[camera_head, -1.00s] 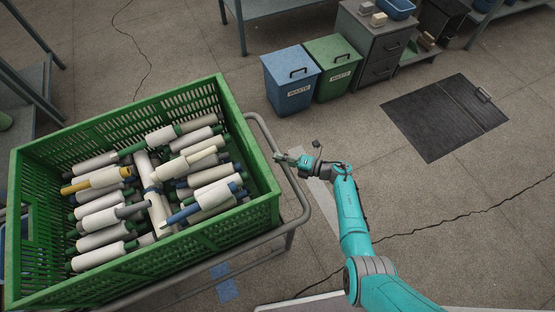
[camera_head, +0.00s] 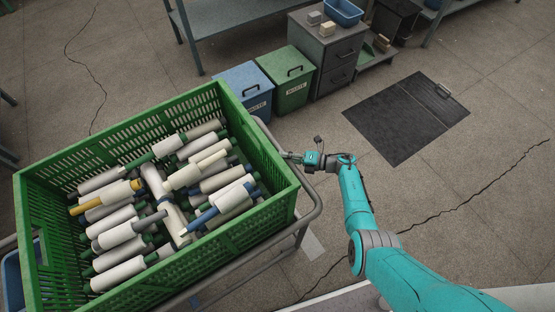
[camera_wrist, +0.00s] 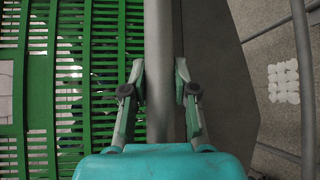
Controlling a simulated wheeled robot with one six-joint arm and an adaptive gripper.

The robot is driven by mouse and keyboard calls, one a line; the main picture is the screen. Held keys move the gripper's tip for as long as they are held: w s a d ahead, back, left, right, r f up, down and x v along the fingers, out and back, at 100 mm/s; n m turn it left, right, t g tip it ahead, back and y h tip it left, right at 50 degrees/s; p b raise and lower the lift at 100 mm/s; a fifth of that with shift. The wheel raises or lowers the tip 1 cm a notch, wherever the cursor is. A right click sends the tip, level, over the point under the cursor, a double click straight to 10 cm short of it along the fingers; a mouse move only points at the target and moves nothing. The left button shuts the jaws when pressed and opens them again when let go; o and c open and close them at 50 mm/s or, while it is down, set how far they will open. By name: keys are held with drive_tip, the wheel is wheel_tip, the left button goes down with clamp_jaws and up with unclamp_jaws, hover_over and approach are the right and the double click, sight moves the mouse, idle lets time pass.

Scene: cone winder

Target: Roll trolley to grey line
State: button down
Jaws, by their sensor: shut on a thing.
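The trolley carries a green slatted crate (camera_head: 225,190) full of yarn cones and tubes. Its grey tubular handle (camera_head: 318,207) runs along the crate's right side. My gripper (camera_head: 290,156) is shut on this handle near its far end. In the wrist view the handle bar (camera_wrist: 158,70) stands between the two fingers of my gripper (camera_wrist: 158,85), with the crate's green slats (camera_wrist: 60,80) to its left. A short light grey strip (camera_head: 313,246) shows on the floor just right of the handle; I cannot tell how far it runs under the trolley.
A blue waste bin (camera_head: 247,88) and a green one (camera_head: 289,78) stand close beyond the crate's far right corner, beside a grey drawer cabinet (camera_head: 335,60). Cracked floor right of the trolley is otherwise open.

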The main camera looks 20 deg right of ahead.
drive_tip(key=shift+w+d, duration=0.25)
drive_tip(key=shift+d, duration=0.7)
drive_tip(key=c, duration=0.9)
unclamp_jaws()
drive_tip(key=v, duration=1.2)
